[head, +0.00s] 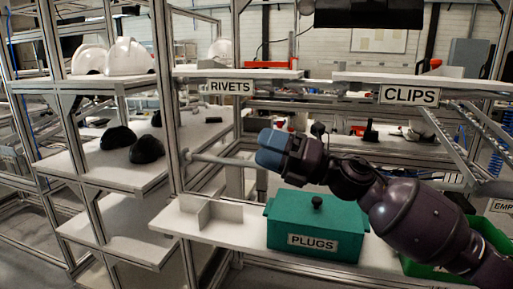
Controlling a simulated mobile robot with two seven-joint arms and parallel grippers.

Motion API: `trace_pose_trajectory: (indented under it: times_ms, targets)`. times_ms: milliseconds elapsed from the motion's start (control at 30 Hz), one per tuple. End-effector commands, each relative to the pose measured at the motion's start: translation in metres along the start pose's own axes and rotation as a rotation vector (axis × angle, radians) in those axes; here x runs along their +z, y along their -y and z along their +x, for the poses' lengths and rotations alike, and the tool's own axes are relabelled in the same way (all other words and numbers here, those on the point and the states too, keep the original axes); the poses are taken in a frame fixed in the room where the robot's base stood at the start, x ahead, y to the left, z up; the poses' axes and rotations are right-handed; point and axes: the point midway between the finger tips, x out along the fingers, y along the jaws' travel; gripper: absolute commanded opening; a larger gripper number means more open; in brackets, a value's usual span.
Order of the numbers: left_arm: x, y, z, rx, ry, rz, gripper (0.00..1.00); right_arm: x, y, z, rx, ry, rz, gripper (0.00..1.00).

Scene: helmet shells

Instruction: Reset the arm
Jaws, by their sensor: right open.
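My right arm comes in from the right edge and reaches left across the middle of the head view. Its right gripper (269,150), with blue fingertips, is in front of the rack, above and slightly left of the green PLUGS box. It looks empty, and its fingers are seen at an angle that hides the gap between them. A thin grey rod (222,160) of the rack ends visually at the fingertips; I cannot tell whether they touch. My left gripper is not in view.
The lidded green PLUGS box (315,228) stands on the lower white shelf (215,228), partly below my forearm. White helmet shells (128,58) and black shells (146,149) sit on the left shelves. RIVETS (231,87) and CLIPS (409,95) labels mark the upper shelves. Metal posts stand left of my gripper.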

Motion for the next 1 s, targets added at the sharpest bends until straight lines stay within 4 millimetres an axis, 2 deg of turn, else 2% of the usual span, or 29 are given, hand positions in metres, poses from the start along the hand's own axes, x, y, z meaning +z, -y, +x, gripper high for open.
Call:
trace_pose_trajectory:
  times_ms: [100,267,467,600,767,1000]
  targets:
    - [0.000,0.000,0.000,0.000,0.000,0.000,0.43,0.003,0.024,-0.023,0.032,0.223,0.283,0.63]
    - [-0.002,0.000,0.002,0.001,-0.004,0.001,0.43,0.000,0.064,-0.064,0.048,0.485,0.614,0.63]
    - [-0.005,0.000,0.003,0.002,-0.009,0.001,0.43,-0.025,0.117,-0.121,0.047,0.759,0.955,0.63]
    - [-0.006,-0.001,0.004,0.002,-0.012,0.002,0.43,-0.055,0.152,-0.165,0.039,0.934,1.160,0.63]
    - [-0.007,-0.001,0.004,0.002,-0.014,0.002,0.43,-0.100,0.184,-0.214,0.027,1.119,1.359,0.63]
    - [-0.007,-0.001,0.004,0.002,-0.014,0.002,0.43,-0.183,0.215,-0.288,0.014,1.372,1.585,0.63]
